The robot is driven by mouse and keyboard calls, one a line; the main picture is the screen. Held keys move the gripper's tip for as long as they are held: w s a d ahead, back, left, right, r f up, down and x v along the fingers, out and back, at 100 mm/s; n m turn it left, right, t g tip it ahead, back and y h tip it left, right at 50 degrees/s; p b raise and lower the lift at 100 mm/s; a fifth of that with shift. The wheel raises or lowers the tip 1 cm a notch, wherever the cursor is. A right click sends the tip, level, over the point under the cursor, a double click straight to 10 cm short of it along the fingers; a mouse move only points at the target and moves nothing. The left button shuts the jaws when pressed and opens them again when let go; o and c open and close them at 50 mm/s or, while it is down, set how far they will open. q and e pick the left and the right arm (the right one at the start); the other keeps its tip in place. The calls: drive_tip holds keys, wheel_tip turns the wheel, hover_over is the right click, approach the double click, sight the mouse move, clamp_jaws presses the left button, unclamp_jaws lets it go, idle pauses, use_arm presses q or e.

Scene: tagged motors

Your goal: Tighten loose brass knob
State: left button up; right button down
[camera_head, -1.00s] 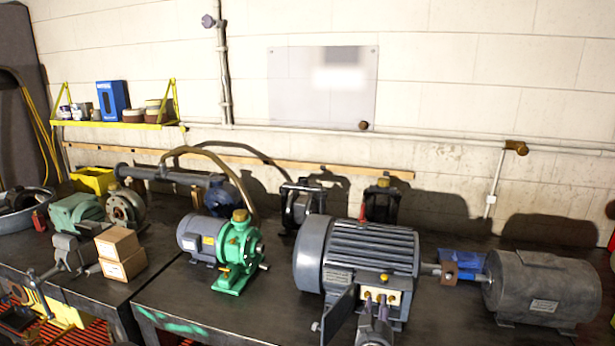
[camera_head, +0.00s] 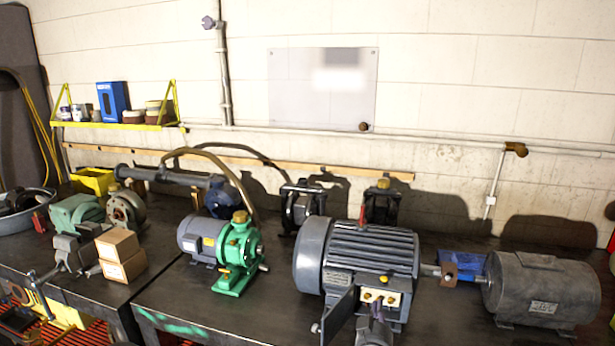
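A large grey finned motor (camera_head: 372,245) stands on the bench right of centre. A round brass knob (camera_head: 384,279) sits at the top of the panel. Smaller brass studs show on the panel face. My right gripper (camera_head: 376,309) comes up from the bottom edge, with its tips just in front of the panel's lower part. It is small and dark here, and I cannot tell whether its fingers are apart or whether it touches a stud. My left gripper is not in view.
The terminal box's open cover (camera_head: 337,317) stands out left of my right gripper. A shaft links the motor to a grey cylinder (camera_head: 543,288). Bare bench lies between pump and motor.

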drive_tip(key=shift+m+b, duration=4.8)
drive_tip(key=shift+m, duration=0.7)
drive_tip(key=c, duration=1.4)
unclamp_jaws()
